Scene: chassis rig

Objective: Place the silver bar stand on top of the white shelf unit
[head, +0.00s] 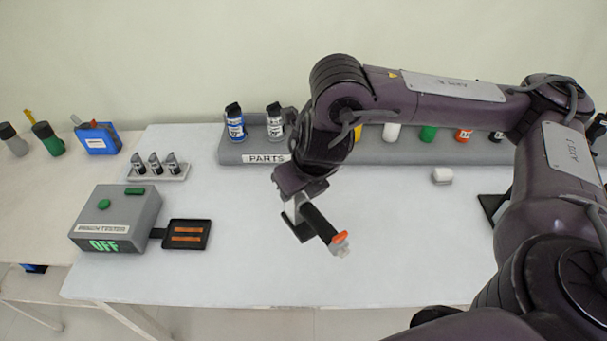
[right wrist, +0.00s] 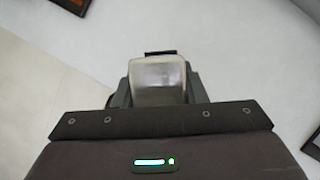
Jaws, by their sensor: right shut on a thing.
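No silver bar stand or white shelf unit can be made out in either view. My right gripper (head: 298,222) hangs over the middle of the white table and is shut on a black cylinder (head: 319,224) with an orange collar and a pale tip. The cylinder is tilted, its tip pointing down and right in the head view. In the right wrist view a pale, rounded block-like end (right wrist: 157,80) sits between the jaws; the rest of it is hidden. My left gripper is not in view.
A grey tester box (head: 118,218) reading OFF, with a small black tray (head: 187,234), stands at left. Behind are a small rack (head: 158,176) and a grey PARTS rack (head: 235,153) of canisters. A white block (head: 442,176) lies at right. The front middle (head: 240,280) is clear.

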